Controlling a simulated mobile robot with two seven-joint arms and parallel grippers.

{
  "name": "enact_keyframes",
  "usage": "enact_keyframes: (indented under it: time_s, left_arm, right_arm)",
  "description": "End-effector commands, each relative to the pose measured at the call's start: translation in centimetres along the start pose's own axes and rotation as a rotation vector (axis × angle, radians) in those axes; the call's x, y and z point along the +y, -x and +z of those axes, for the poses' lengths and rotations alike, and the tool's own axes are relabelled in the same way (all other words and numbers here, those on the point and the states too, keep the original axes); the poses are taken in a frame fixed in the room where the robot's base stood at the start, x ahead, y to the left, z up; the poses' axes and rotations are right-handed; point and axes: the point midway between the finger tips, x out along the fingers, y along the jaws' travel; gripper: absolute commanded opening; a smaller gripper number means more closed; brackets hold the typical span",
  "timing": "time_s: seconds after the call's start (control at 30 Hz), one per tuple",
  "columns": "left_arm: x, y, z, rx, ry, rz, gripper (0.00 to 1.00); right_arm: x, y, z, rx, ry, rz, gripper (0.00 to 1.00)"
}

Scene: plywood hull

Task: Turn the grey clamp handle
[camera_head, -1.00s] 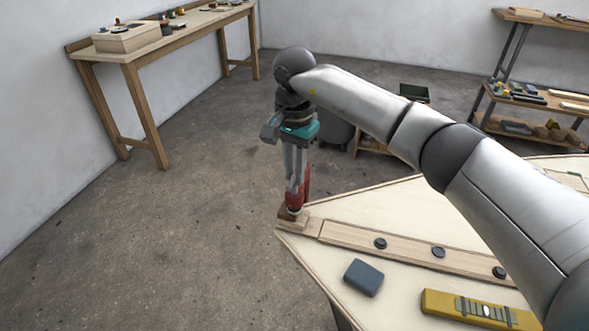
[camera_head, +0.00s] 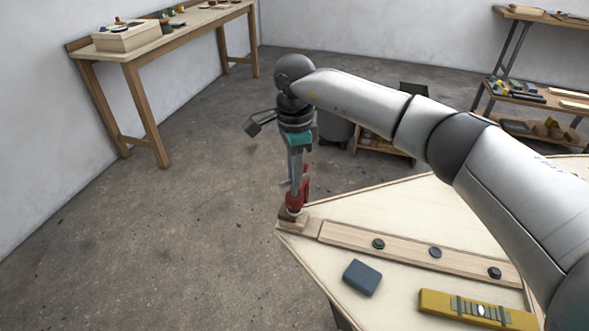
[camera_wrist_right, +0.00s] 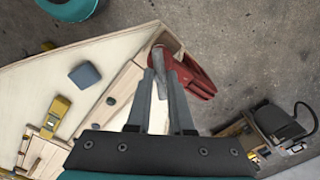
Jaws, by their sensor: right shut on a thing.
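In the right wrist view, the grey clamp handle (camera_wrist_right: 158,62) lies between the two dark fingertips of the right gripper (camera_wrist_right: 162,78), and the red clamp body (camera_wrist_right: 192,76) is just beyond to the right. The fingers partly hide the handle. My left gripper is not in view.
A blue-grey block (camera_head: 362,277) and a yellow level (camera_head: 478,309) lie on the hull. A workbench (camera_head: 165,40) stands at the back left, shelves (camera_head: 520,95) at the back right. The floor left of the clamp is clear.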

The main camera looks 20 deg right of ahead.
Motion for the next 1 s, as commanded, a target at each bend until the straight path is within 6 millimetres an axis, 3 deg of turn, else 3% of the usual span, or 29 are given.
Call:
enact_keyframes:
  time_s: [1.0]
  left_arm:
    - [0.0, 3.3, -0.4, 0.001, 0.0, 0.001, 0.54]
  right_arm:
    - [0.0, 0.3, 0.0, -0.003, -0.967, -0.003, 0.0]
